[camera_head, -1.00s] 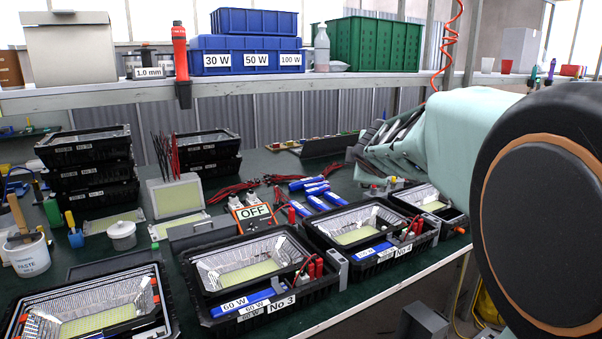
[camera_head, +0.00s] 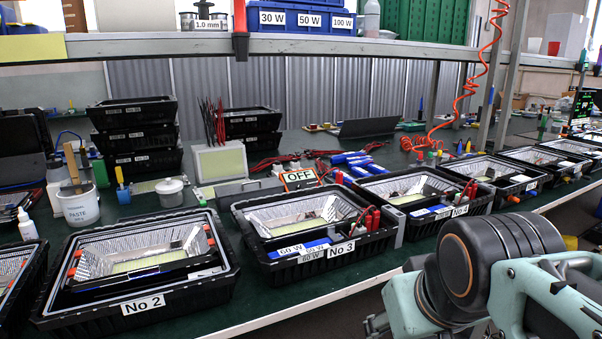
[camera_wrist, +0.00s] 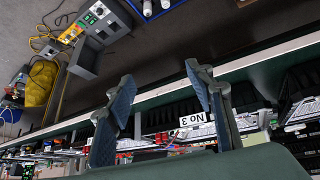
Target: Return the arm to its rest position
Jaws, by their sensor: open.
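My arm (camera_head: 500,280) is folded in the lower right of the head view, in front of the bench edge. My gripper (camera_wrist: 160,73) shows in the wrist view with its two fingers spread apart and nothing between them. Beyond the fingers the wrist view shows the bench edge upside down, with the No 3 label (camera_wrist: 197,118). The gripper's fingertips are not clear in the head view.
Floodlight housings line the bench: No 2 (camera_head: 140,306), No 3 (camera_head: 340,250) and No 4 (camera_head: 459,211). A paste tub (camera_head: 78,206) stands at left. An orange coiled hose (camera_head: 466,88) hangs behind.

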